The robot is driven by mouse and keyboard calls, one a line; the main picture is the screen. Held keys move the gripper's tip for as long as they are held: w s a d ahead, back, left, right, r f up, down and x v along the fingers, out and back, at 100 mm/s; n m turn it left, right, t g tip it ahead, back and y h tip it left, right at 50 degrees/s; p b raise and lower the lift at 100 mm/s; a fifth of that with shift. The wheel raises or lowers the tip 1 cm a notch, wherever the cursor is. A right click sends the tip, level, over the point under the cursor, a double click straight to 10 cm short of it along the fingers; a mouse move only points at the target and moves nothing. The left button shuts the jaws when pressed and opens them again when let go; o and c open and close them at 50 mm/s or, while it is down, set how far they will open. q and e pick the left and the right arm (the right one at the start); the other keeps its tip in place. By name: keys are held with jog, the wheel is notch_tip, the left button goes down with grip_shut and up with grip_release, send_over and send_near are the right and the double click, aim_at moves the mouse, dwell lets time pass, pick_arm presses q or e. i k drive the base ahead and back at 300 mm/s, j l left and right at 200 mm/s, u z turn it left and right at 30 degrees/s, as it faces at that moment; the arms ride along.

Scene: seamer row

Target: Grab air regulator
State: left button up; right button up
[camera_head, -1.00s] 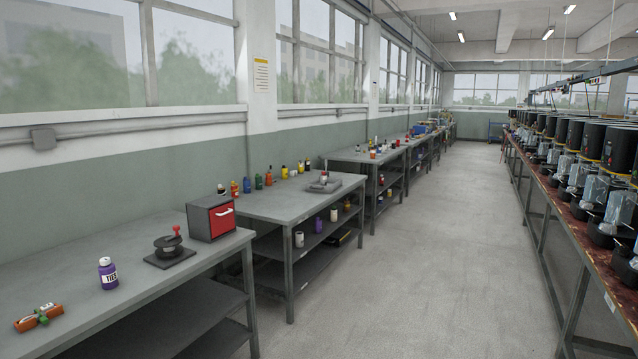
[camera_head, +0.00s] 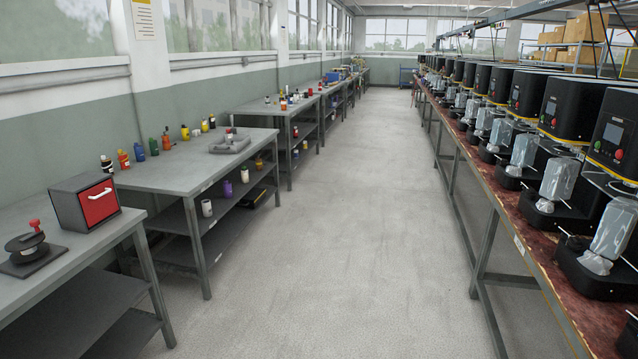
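I cannot make out with certainty which thing is the air regulator. A dark round device with a red knob (camera_head: 35,250) sits on a flat plate on the nearest left bench (camera_head: 75,255), at the left edge of the picture. A grey block with a small upright piece on top (camera_head: 230,144) stands on the second bench (camera_head: 165,178). Neither of my grippers shows in the head view.
A red-fronted box (camera_head: 88,202) stands on the nearest bench. Several small bottles (camera_head: 139,152) line the second bench. A long table (camera_head: 520,205) with a row of black seaming machines (camera_head: 614,145) runs along the right. The aisle floor (camera_head: 335,220) between is clear.

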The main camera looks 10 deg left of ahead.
aim_at(229, 138)
jog(key=i+u, duration=0.15)
jog(key=i, duration=0.85)
jog(key=i+l+u, duration=0.1)
jog(key=i, duration=0.9)
jog(key=i+l+u, duration=0.2)
jog(key=i, duration=1.85)
